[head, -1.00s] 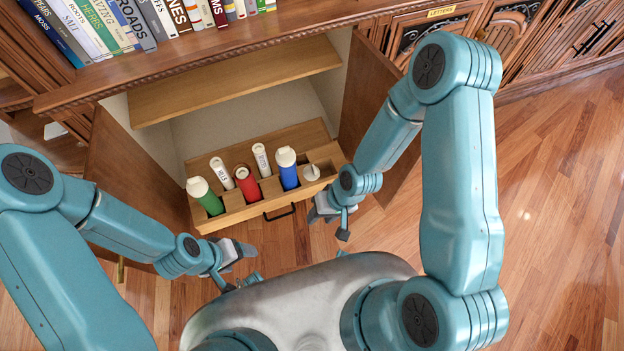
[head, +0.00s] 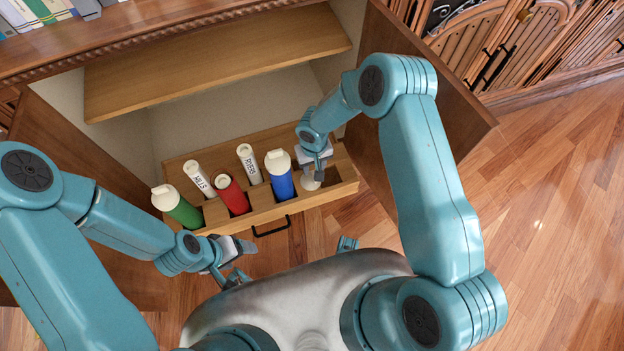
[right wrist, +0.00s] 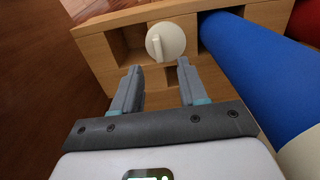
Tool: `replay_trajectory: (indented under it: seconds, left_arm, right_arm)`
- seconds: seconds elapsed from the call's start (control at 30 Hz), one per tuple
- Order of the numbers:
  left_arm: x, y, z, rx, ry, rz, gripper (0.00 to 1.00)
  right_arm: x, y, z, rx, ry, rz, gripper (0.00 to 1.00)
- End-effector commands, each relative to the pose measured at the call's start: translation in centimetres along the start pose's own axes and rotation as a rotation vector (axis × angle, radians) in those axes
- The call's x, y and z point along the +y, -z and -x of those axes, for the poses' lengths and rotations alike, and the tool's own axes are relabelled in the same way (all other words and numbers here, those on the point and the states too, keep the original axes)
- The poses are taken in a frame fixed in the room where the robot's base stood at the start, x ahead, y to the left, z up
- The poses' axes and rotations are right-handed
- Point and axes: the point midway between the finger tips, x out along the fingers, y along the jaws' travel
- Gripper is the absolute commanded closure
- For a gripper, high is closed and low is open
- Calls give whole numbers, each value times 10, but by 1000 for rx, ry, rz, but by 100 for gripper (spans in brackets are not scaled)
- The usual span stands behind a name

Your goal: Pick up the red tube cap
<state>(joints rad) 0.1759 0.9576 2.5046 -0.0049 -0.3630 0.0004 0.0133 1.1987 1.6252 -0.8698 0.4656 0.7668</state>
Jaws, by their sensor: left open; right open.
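The red tube (head: 232,195) stands leaning in a drawer compartment; its top end looks uncapped, with a dark opening. A loose white cap with a raised ridge (head: 311,179) sits in a compartment at the right of the drawer, and it also shows in the right wrist view (right wrist: 166,40). I take it for the red tube's cap. My right gripper (head: 315,166) is open just above this cap. In the right wrist view its fingertips (right wrist: 160,66) point at the cap, spread and empty, short of it. My left gripper (head: 242,262) is open and empty in front of the drawer.
The wooden drawer (head: 330,192) also holds a green tube (head: 184,213) and a blue tube (head: 282,187), both white-capped, and white rolls labelled HILLS (head: 198,180) and RIVERS (head: 249,164). A shelf (head: 220,62) hangs above. The open right door (head: 425,95) stands close to my right arm.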

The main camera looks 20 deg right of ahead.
Motion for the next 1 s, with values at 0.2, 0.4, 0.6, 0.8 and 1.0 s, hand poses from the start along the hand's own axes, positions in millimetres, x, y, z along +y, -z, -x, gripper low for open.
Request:
replay_trajectory:
  seconds: [0.2,0.4,0.6,0.8,1.0]
  left_arm:
    - [-2,0,-5,0,0,0,27]
    - [-6,0,-15,0,0,0,27]
    - [-6,0,-17,0,0,0,27]
    - [-6,0,-17,0,0,0,27]
    - [-6,0,-17,0,0,0,27]
  right_arm:
    - [0,-2,-20,0,0,0,57]
    - [4,1,-53,-1,0,2,57]
    - [5,3,-67,1,0,1,57]
    - [6,5,-66,1,0,1,61]
    - [6,5,-66,1,0,2,100]
